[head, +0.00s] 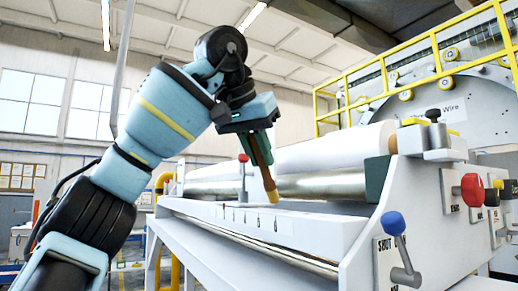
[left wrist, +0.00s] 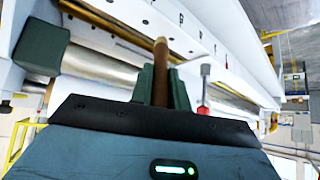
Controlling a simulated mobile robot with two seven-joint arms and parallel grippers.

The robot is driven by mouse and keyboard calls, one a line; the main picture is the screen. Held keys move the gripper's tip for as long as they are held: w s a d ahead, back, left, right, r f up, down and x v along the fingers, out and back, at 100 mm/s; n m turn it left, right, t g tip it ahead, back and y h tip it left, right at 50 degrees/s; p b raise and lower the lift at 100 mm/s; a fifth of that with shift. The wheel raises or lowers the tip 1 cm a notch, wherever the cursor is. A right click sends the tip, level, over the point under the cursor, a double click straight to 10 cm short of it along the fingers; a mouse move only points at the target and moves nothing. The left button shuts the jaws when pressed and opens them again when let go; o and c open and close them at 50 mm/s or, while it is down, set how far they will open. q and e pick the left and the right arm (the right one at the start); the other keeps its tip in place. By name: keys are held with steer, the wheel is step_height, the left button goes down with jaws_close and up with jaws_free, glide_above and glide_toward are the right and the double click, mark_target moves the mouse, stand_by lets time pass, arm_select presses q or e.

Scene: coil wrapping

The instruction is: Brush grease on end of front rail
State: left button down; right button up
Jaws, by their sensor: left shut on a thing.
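My left gripper (head: 257,139) comes in from the left in the head view and is shut on a brush (head: 263,165) with a brown handle and a yellowish tip. The tip points down, close to the white front rail (head: 290,226) with its row of small dark marks; I cannot tell whether it touches. A metal roller (head: 320,186) lies behind the rail. My right gripper is not in view.
A red-topped post (head: 243,175) stands on the rail left of the brush. A blue-knobbed lever (head: 393,223) and a red knob (head: 472,190) sit on the machine's right end plate. A white roll (head: 335,148) and yellow railing (head: 420,55) are behind.

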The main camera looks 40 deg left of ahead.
arm_select(q)
steer(key=shift+f, duration=0.7)
stand_by(0.6)
steer(key=d, duration=0.1)
steer(key=s+d, duration=0.1)
steer(key=d, duration=0.1)
steer(key=shift+d+r, duration=0.1)
stand_by(0.4)
steer(key=shift+s+d, duration=0.2)
steer(key=shift+d, duration=0.6)
steer(key=shift+s+d, duration=0.2)
steer(key=shift+d, duration=0.55)
steer(key=shift+d, duration=0.1)
steer(key=shift+s+d, duration=0.25)
steer(key=shift+d, duration=0.5)
steer(key=shift+s+d, duration=0.2)
steer(key=shift+d, duration=0.5)
steer(key=shift+d, duration=0.15)
